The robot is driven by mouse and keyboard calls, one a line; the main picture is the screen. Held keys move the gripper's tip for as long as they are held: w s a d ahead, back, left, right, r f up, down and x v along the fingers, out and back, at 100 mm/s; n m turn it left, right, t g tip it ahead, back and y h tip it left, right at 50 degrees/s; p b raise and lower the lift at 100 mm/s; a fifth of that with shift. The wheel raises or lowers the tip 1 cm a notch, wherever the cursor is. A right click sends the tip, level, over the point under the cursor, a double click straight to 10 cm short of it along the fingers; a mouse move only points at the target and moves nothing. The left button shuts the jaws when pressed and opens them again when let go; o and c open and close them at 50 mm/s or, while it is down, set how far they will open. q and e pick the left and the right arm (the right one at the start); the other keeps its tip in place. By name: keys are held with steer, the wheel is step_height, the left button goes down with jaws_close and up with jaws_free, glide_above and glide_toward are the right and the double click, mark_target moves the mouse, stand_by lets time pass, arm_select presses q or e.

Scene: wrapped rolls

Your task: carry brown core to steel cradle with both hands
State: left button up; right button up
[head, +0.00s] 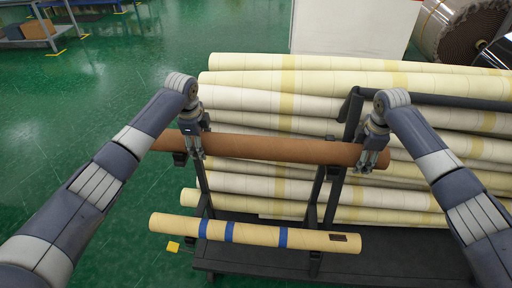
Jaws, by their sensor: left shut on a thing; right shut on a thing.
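The brown core (270,148) is a long tube lying nearly level across the middle of the head view. My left gripper (194,154) is shut on it near its left end, and my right gripper (373,160) is shut on it near its right end. The core is in front of a dark metal rack (328,190) with uprights and short arms; I cannot tell whether it touches the rack's arms or hangs just clear. No separate steel cradle can be made out with certainty.
A yellowish tube with blue bands (260,234) lies lower on the rack, above its dark base (370,262). Several wrapped cream rolls (300,82) are stacked behind. A large metallic roll (455,30) stands at top right. Green floor (80,110) at left is clear.

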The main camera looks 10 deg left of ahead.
arm_select(q)
steer(key=shift+r, duration=0.15)
arm_select(e)
steer(key=shift+r, duration=0.15)
